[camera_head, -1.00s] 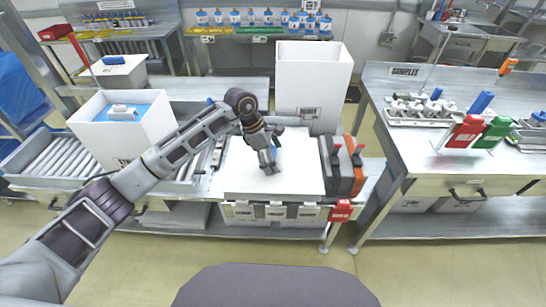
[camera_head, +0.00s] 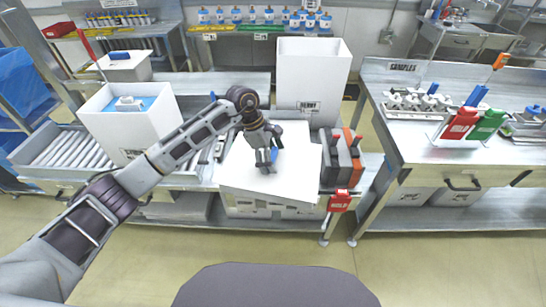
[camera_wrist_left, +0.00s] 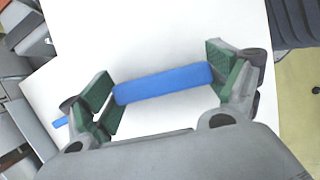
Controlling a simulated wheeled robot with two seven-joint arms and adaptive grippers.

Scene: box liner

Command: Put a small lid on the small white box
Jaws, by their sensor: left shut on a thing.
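My left gripper (camera_head: 264,165) is shut on the blue handle (camera_wrist_left: 163,83) of a white lid (camera_head: 298,158). In the left wrist view the handle lies between the green finger pads, with the white lid (camera_wrist_left: 165,35) behind it. In the head view the lid is turned askew over the middle work table, and the gripper hides part of the handle. A small white box (camera_head: 128,140) stands open on the rollers at left, with blue lining and a pale item inside. My right gripper is not in view.
A tall white box (camera_head: 310,85) stands behind the lid. Grey and orange upright items (camera_head: 345,160) and a red tag (camera_head: 340,202) are at the table's right. Another white box (camera_head: 122,68) with a blue-handled lid stands at back left. The samples table (camera_head: 435,155) is at right.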

